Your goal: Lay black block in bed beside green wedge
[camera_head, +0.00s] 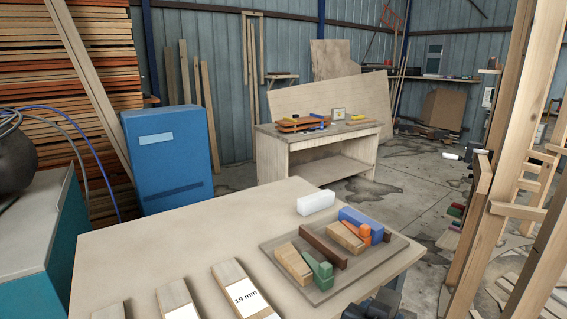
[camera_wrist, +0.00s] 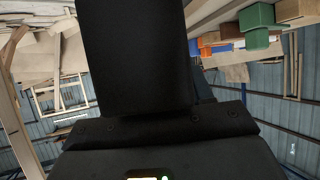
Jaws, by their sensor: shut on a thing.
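The green wedge (camera_head: 318,268) lies in a shallow grey-brown bed (camera_head: 284,281) on the table, against a tan wooden block (camera_head: 293,263). The wedge also shows in the wrist view (camera_wrist: 258,25), at the upper right. My gripper (camera_head: 378,306) is at the bottom edge of the head view, in front of the bed's near right side and only partly in frame. It is shut on the black block (camera_wrist: 138,50), which fills the middle of the wrist view. The fingertips and the block's far end are hidden or out of frame.
A dark brown bar (camera_head: 323,246) crosses the bed. Behind it are another tan block (camera_head: 346,237), an orange piece (camera_head: 364,235) and a blue block (camera_head: 358,217). A white block (camera_head: 316,203) stands beyond the bed. Labelled boards (camera_head: 240,285) lie at the table's front left.

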